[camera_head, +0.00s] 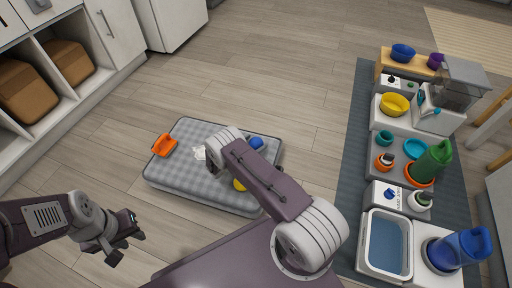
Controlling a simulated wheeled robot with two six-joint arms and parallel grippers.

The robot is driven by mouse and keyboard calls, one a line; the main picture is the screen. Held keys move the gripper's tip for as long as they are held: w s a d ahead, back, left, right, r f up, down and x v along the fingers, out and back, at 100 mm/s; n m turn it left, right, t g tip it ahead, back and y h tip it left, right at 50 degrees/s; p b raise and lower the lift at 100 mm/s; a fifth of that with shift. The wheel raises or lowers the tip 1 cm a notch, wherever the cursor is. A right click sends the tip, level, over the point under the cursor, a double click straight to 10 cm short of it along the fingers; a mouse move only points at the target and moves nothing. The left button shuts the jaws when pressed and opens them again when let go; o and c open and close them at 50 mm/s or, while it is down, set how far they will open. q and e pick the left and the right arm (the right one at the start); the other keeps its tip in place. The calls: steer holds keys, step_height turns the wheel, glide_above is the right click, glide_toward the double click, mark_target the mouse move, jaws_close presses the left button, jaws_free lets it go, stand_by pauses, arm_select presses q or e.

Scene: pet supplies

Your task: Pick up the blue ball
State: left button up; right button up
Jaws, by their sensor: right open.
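My left gripper (125,246) is at the lower left above the floor, apart from the bed. I see nothing held in it, but the gap between its fingers is unclear.
An orange item (165,145), a white item (199,153) and a yellow item (239,185) also lie on the bed. A blue-grey mat (345,165) at the right holds bowls, bottles and a white basin (366,256). Shelves with brown boxes (24,91) stand left. Floor behind the bed is clear.

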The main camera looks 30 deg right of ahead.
mark_target(260, 141)
steer(key=b+x, duration=0.1)
steer(key=x, duration=0.1)
steer(key=f+b+x, duration=0.1)
steer(key=b+x, duration=0.1)
steer(key=shift+d, duration=0.1)
arm_select(q)
step_height(260, 141, down, 4)
steer(key=shift+f, duration=0.15)
arm_select(e)
steer(key=shift+r, duration=0.15)
steer(key=c, duration=1.5)
steer(key=shift+o, duration=0.2)
steer(key=shift+r, duration=0.1)
